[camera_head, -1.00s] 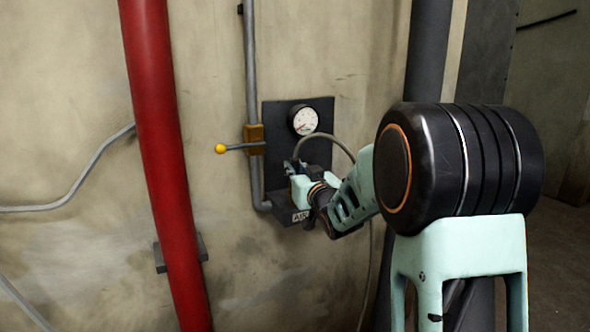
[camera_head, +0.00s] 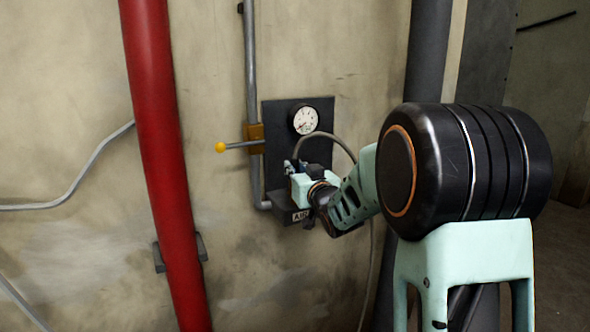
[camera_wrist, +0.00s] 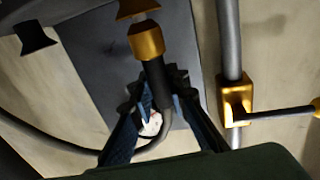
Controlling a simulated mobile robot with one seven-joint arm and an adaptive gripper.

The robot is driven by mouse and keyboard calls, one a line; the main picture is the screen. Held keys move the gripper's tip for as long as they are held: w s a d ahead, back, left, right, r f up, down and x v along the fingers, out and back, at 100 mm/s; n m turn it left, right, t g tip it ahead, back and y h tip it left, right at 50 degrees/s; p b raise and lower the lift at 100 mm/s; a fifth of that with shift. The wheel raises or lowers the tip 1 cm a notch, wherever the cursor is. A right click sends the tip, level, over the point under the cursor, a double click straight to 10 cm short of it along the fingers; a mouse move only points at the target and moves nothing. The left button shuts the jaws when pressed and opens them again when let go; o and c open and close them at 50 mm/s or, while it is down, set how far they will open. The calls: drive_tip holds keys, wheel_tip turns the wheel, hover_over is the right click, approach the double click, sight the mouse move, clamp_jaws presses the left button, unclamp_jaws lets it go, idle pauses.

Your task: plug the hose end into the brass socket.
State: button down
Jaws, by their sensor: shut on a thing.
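In the wrist view, my gripper (camera_wrist: 160,88) is shut on the hose end (camera_wrist: 147,42), a dark sleeve with a brass collar and a short grey tip. The brass socket (camera_wrist: 133,9) is a flared piece at the top edge, partly cut off. The grey tip points at the socket and meets its edge in the picture; I cannot tell whether it is inside. The grey hose (camera_wrist: 50,141) curves away behind the fingers. In the head view, my gripper (camera_head: 292,167) is in front of the dark panel (camera_head: 280,112), and the hose (camera_head: 333,137) arches over it. The socket is hidden there.
A white gauge (camera_head: 304,120) sits on the panel. A brass valve (camera_head: 254,139) with a yellow-knobbed lever is on the vertical pipe (camera_head: 250,60) to the left. A thick red pipe (camera_head: 158,150) stands farther left. A dark column (camera_head: 425,60) stands right.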

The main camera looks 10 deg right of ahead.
drive_tip(key=shift+f+b, duration=0.65)
drive_tip(key=shift+b, duration=0.15)
idle(0.4)
drive_tip(key=c, duration=2.2)
unclamp_jaws()
drive_tip(key=shift+o, duration=0.2)
drive_tip(key=shift+s, duration=0.1)
drive_tip(key=s+d+b, duration=0.1)
drive_tip(key=s+b, duration=0.1)
drive_tip(key=s, duration=0.8)
drive_tip(key=shift+s+d, duration=0.35)
drive_tip(key=shift+s, duration=0.05)
drive_tip(key=shift+w+d, duration=0.1)
